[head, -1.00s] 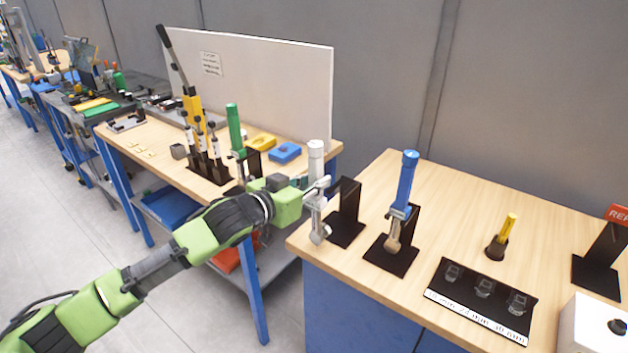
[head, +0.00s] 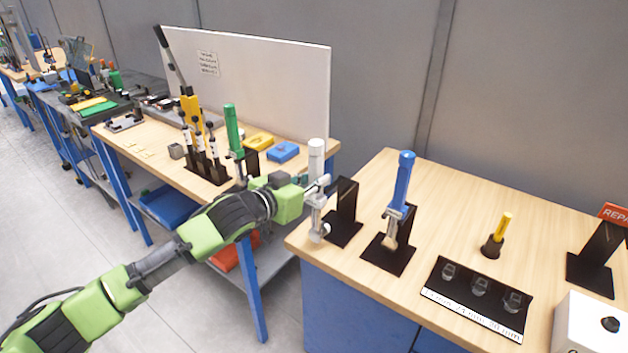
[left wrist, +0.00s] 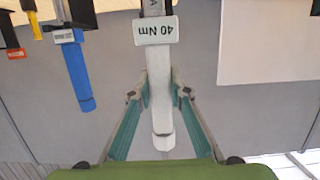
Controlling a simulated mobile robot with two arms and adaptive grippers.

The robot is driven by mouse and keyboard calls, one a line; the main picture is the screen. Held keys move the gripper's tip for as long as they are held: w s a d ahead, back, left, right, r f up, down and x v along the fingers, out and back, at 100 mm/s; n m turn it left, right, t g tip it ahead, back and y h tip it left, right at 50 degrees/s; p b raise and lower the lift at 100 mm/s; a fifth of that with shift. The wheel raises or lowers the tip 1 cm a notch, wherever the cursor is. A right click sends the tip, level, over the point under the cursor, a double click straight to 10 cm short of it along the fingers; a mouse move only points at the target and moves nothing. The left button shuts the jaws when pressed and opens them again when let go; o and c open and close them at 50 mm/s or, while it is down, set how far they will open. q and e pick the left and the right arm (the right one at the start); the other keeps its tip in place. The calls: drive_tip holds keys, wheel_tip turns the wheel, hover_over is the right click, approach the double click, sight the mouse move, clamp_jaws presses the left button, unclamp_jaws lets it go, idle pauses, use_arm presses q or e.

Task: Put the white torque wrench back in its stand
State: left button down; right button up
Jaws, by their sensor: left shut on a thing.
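The white torque wrench (head: 316,160) hangs upright, handle up and metal head down, just left of an empty black stand (head: 346,205) at the near left corner of the right-hand table. My left gripper (head: 318,186) is shut on the wrench near the middle. In the left wrist view the white handle (left wrist: 160,92) with its "40 Nm" label lies between the fingertips of my left gripper (left wrist: 160,93). The wrench appears apart from the stand's upright plate. The gap in depth is hard to tell. My right gripper is not in view.
A blue wrench (head: 404,180) stands in the neighbouring black stand (head: 388,258), close on the right. A yellow-handled tool (head: 501,230) and a black socket tray (head: 452,300) are further right. The left workbench (head: 150,150) holds a green wrench (head: 232,128).

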use_arm(q)
drive_tip(key=shift+w+d+r, duration=0.15)
drive_tip(key=shift+w+d, duration=0.25)
drive_tip(key=shift+w, duration=0.15)
drive_tip(key=shift+w+d+r, duration=0.15)
drive_tip(key=shift+w+d, duration=0.25)
drive_tip(key=shift+w, duration=0.1)
drive_tip(key=shift+r+x, duration=0.25)
drive_tip(key=shift+x, duration=0.8)
drive_tip(key=shift+r+x, duration=0.15)
drive_tip(key=shift+x, duration=0.45)
drive_tip(key=shift+r+x, duration=0.15)
drive_tip(key=shift+x, duration=0.45)
drive_tip(key=shift+r+b+x, duration=0.15)
drive_tip(key=shift+b+x, duration=0.15)
drive_tip(key=shift+x, duration=0.4)
drive_tip(key=shift+r+b+x, duration=0.15)
drive_tip(key=shift+b+x, duration=0.15)
drive_tip(key=shift+x, duration=0.4)
drive_tip(key=shift+p, duration=0.3)
drive_tip(key=shift+f+b, duration=0.4)
drive_tip(key=shift+f, duration=0.5)
idle(0.6)
drive_tip(key=c, duration=1.8)
unclamp_jaws()
drive_tip(key=shift+s+a+f, duration=0.2)
drive_tip(key=shift+f, duration=0.2)
